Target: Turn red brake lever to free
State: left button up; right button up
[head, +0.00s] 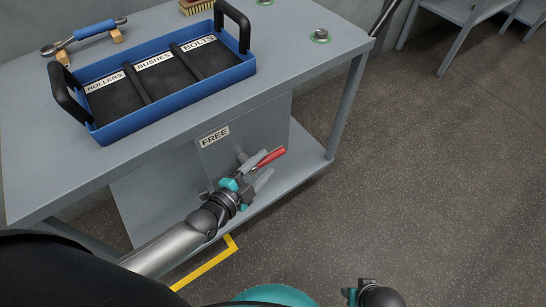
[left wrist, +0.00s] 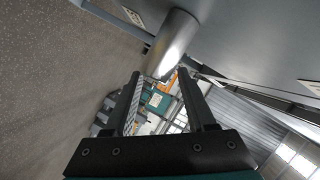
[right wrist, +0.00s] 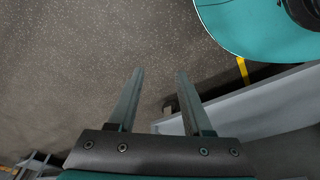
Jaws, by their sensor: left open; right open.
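The red brake lever (head: 271,157) sticks out to the right from the front of the grey cabinet (head: 245,128) under the table. A FREE label (head: 214,137) is on the cabinet, above and left of it. My left gripper (head: 266,169) is open at the lever; its upper finger lies close to the red handle. I cannot tell whether they touch. In the left wrist view a bare metal cylinder (left wrist: 173,42) stands just beyond the open fingertips (left wrist: 160,74); no red shows there. My right gripper (right wrist: 158,74) is open and empty above the floor.
On the table (head: 290,65) stand a blue tray (head: 180,112) with labelled compartments, a blue-handled tool (head: 92,32) on wooden blocks and a brush (head: 196,6). A table leg (head: 346,105) and lower shelf (head: 306,165) flank the lever. The floor (head: 430,160) to the right is clear.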

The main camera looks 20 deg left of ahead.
aim_at(267, 162)
pick_arm(q)
jog(key=b+x, duration=0.1)
jog(key=x, duration=0.2)
jog(key=shift+f, duration=0.1)
jog(key=shift+b+x, duration=0.4)
jog(key=shift+x, duration=0.55)
pick_arm(e)
jog(key=shift+t, duration=0.3)
jog(key=shift+w+a+r, duration=0.1)
jog(key=shift+w+r, duration=0.25)
jog(key=shift+r, duration=0.3)
jog(key=shift+w+a+r, duration=0.1)
jog(key=shift+w+r, duration=0.3)
jog(key=shift+r, duration=0.25)
jog(key=shift+w+a+r, duration=0.1)
jog(key=shift+w+r, duration=0.25)
jog(key=shift+r, duration=0.3)
pick_arm(q)
jog(key=shift+c, duration=0.3)
grip_shut()
